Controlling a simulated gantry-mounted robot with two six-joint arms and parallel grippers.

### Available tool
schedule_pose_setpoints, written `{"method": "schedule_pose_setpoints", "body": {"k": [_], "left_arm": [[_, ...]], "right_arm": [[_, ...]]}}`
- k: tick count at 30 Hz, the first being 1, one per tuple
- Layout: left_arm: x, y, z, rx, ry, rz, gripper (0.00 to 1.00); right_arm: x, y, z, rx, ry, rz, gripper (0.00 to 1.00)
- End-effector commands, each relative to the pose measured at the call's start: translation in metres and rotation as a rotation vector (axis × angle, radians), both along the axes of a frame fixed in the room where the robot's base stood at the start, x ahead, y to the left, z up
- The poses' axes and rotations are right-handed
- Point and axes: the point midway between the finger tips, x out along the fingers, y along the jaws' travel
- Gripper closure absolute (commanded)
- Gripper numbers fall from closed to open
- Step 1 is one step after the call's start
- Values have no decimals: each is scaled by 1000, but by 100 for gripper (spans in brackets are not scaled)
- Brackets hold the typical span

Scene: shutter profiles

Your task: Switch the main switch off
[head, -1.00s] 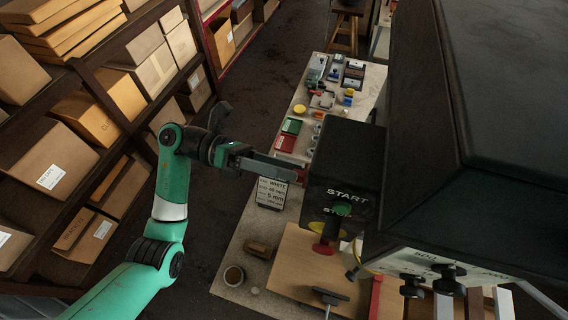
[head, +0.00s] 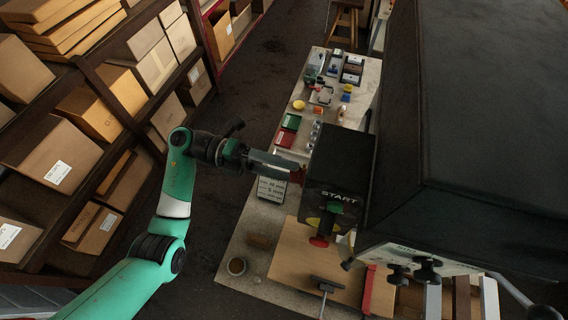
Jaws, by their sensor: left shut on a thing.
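A black control box (head: 338,165) with a START label and a green button (head: 333,207) hangs right of the middle. A red mushroom button (head: 319,241) is below the green one. My left gripper (head: 294,171) comes in from the left and its fingers end at the left side of the box. It is shut on a small red part (head: 298,175) there, which looks like the main switch. The fingers hide most of that part, so I cannot tell its position. My right gripper is not in view.
A long bench (head: 235,255) runs below the box, with several small coloured parts at its far end and a wooden board (head: 285,262) at its near end. A large dark machine housing (head: 480,130) fills the right. Shelves with cardboard boxes (head: 58,160) stand left.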

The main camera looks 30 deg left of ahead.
Motion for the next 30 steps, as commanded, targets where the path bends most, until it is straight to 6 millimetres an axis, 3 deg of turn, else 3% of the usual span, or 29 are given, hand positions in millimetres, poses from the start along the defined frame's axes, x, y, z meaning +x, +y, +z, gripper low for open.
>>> {"method": "schedule_pose_setpoints", "body": {"k": [17, 18, 23, 30], "left_arm": [[0, 0, 0, -9, 38, 0, 96], [0, 0, 0, -9, 38, 0, 36], [0, 0, 0, -9, 37, 0, 10], [0, 0, 0, -8, 36, 0, 10]], "right_arm": [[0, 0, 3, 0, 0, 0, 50], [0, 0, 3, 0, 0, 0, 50], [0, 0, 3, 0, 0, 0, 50], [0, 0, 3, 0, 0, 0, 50]]}}
